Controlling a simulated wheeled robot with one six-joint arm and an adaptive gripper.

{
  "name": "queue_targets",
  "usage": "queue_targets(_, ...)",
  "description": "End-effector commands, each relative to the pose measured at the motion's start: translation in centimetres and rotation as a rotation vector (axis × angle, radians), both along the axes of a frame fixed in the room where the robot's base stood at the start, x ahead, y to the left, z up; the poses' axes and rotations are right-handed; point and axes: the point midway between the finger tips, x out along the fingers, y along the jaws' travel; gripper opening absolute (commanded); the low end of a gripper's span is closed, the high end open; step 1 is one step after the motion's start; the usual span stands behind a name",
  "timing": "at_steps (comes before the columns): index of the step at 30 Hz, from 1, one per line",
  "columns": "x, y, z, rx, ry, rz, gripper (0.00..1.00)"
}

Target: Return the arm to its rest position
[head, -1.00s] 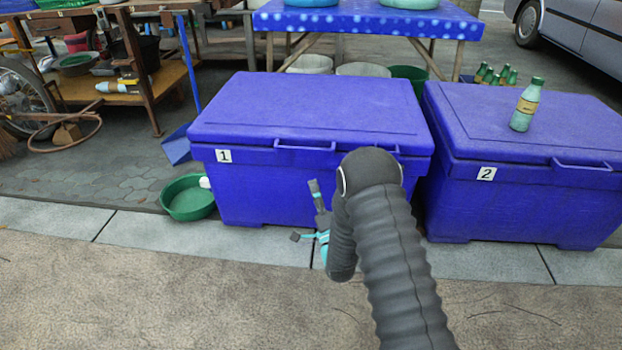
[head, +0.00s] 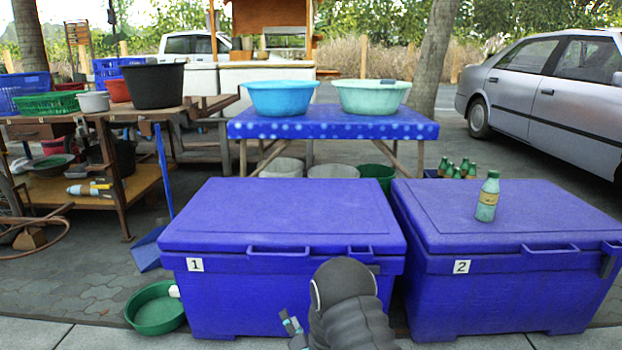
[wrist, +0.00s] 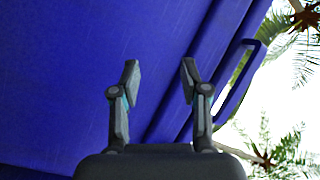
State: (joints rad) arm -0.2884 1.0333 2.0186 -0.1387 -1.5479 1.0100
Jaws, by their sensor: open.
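My gripper (head: 291,324) shows low in the head view, partly cut off by the bottom edge and beside my dark arm. It is in front of the blue cooler box marked 1 (head: 285,215). In the wrist view my gripper (wrist: 160,72) has its two fingers apart with nothing between them. The blue wall of a box (wrist: 70,70) and its handle (wrist: 238,85) fill much of that view behind the fingers. My arm hides part of the front of box 1.
The blue box marked 2 (head: 530,290) stands close on the right, with a green bottle (head: 487,198) upright on its closed lid. A green basin (head: 157,310) is on the ground at left. A blue-covered table (head: 330,124) with two basins stands behind.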

Motion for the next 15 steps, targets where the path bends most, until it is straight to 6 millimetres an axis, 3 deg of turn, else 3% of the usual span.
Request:
queue_targets(1,-0.3,-0.2,-2.2,-0.077,0.070,-0.005,0.45)
queue_targets(3,-0.8,-0.5,-4.6,-0.190,0.164,-0.005,0.45)
queue_targets(6,-1.8,-1.2,-6.9,-0.344,0.285,0.005,0.45)
queue_targets(10,-3.4,-2.7,-7.9,-0.526,0.428,0.032,0.45)
queue_targets(15,-6.2,-5.1,-6.6,-0.736,0.597,0.091,0.45)
